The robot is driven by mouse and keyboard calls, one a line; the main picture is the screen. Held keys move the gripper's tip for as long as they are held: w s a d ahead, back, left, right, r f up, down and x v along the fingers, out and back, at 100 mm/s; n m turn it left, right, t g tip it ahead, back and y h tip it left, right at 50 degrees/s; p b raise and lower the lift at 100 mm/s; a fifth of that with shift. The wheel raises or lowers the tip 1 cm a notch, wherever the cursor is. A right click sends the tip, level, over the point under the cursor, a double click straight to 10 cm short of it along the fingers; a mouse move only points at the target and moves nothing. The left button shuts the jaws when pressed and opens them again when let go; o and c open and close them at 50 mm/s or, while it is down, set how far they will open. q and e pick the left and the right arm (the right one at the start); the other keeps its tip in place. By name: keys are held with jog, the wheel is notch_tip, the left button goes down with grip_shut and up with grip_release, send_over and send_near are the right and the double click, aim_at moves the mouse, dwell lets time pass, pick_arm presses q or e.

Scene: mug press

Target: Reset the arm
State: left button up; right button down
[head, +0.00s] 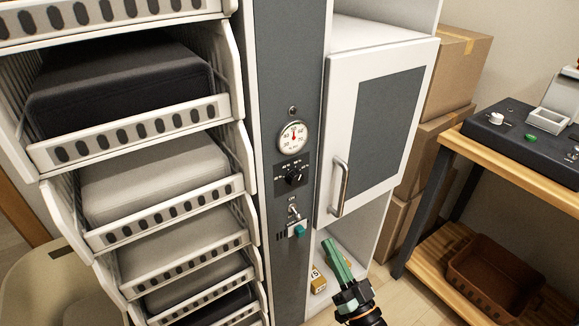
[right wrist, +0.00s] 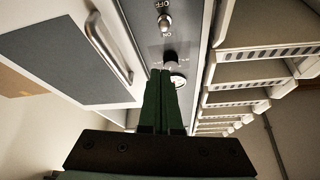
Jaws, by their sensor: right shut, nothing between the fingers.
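My right gripper (head: 338,260) is at the bottom centre of the head view, with its green fingers together and nothing between them. It is in front of the lower part of the white cabinet, below the door handle. In the right wrist view the shut fingers (right wrist: 161,75) point along the grey control panel (right wrist: 188,40). My left gripper is not in view. The panel in the head view carries a round gauge (head: 293,137), a black dial (head: 294,176), a toggle switch (head: 294,212) and a teal button (head: 299,231).
The cabinet door (head: 383,120) is shut, with a metal handle (head: 340,187). White racks (head: 165,215) with dark and grey folded items stand left. Cardboard boxes (head: 450,75) are stacked behind the cabinet. A wooden bench (head: 510,172) at right bears a black device; a brown bin (head: 493,278) is below.

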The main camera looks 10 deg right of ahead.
jog(key=s+a+f+n+g+h, duration=0.2)
jog(key=s+a+f+g, duration=0.1)
jog(key=s+f+g, duration=0.5)
jog(key=s+a+f+n+g+h, duration=0.1)
jog(key=s+a+f+g, duration=0.1)
jog(key=s+f+g, duration=0.55)
pick_arm(q)
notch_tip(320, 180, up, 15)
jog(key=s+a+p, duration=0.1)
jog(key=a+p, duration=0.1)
jog(key=p, duration=1.7)
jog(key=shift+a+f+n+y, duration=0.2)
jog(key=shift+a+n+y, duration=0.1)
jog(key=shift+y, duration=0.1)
pick_arm(e)
notch_tip(320, 180, up, 16)
jog(key=s+d+t, duration=0.2)
jog(key=shift+s+m+h, duration=0.15)
jog(key=shift+m+h, duration=0.15)
jog(key=shift+d+f, duration=0.1)
jog(key=shift+f, duration=0.05)
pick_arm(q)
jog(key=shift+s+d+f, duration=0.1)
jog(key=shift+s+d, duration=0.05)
